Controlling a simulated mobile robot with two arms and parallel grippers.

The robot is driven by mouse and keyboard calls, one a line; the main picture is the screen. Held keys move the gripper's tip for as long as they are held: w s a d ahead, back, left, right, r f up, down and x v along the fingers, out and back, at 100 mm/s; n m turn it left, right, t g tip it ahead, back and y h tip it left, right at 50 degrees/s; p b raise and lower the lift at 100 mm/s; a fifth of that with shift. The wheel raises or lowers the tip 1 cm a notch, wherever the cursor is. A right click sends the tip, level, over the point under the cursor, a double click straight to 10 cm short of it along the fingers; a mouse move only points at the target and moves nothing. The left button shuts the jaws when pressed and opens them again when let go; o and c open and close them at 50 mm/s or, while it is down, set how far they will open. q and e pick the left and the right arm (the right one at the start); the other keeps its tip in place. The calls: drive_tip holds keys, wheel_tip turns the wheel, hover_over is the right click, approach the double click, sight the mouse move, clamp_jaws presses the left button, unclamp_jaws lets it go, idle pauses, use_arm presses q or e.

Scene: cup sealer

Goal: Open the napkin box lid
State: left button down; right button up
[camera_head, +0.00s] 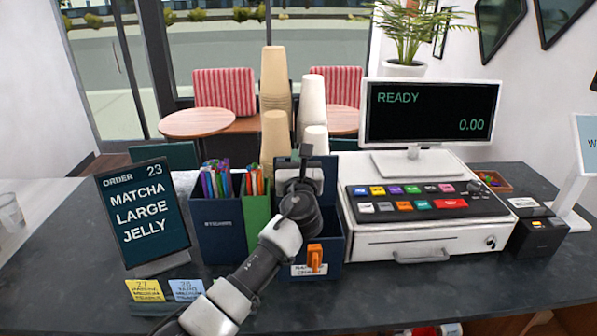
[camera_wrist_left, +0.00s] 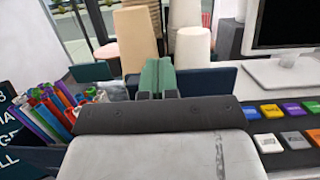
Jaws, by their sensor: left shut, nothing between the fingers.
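The napkin box (camera_head: 331,250) is dark blue, with a partly hidden white label and an orange piece on its front, left of the cash register. A dark blue panel, which looks like its lid (camera_head: 328,168), stands raised at the back of the box; a blue panel also shows behind the fingers in the left wrist view (camera_wrist_left: 215,80). My left gripper (camera_head: 304,156) is in front of this panel, above the box, its fingers shut and empty. I cannot tell whether the fingers touch the panel. The arm hides much of the box. My right gripper is out of view.
A blue pen box (camera_head: 219,235) and a green holder (camera_head: 256,212) stand close on the left. An order sign (camera_head: 144,215) is farther left. Stacked cups (camera_head: 275,80) stand behind. The cash register (camera_head: 420,240) is close on the right. The front counter is mostly clear.

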use_arm(q)
drive_tip(key=s+f+b, duration=0.2)
drive_tip(key=s, duration=0.8)
drive_tip(key=s+a+f+n+g+y, duration=0.1)
drive_tip(key=s+a+f+n+g, duration=0.3)
drive_tip(key=s+a+f+n, duration=0.35)
drive_tip(key=s+a+f+n+g+y, duration=0.1)
drive_tip(key=s+a+f+n+g, duration=0.4)
drive_tip(key=f+n, duration=0.5)
drive_tip(key=s+a+f+n+g+h, duration=0.1)
drive_tip(key=s+a+f+n+g, duration=0.15)
drive_tip(key=s+a+n, duration=0.4)
drive_tip(key=s+a+f+n+g, duration=0.15)
drive_tip(key=s+f+n, duration=0.25)
drive_tip(key=s, duration=0.5)
drive_tip(key=s+a+f+n+g+h, duration=0.1)
drive_tip(key=s+a+f+n+g, duration=0.25)
drive_tip(key=s+n, duration=0.35)
drive_tip(key=s+f+m+g+b, duration=0.1)
drive_tip(key=s+f+b, duration=0.15)
drive_tip(key=f, duration=2.65)
drive_tip(key=s+a+f+g, duration=0.1)
drive_tip(key=s+a+f, duration=0.2)
drive_tip(key=s+f, duration=1.3)
drive_tip(key=shift+b, duration=0.35)
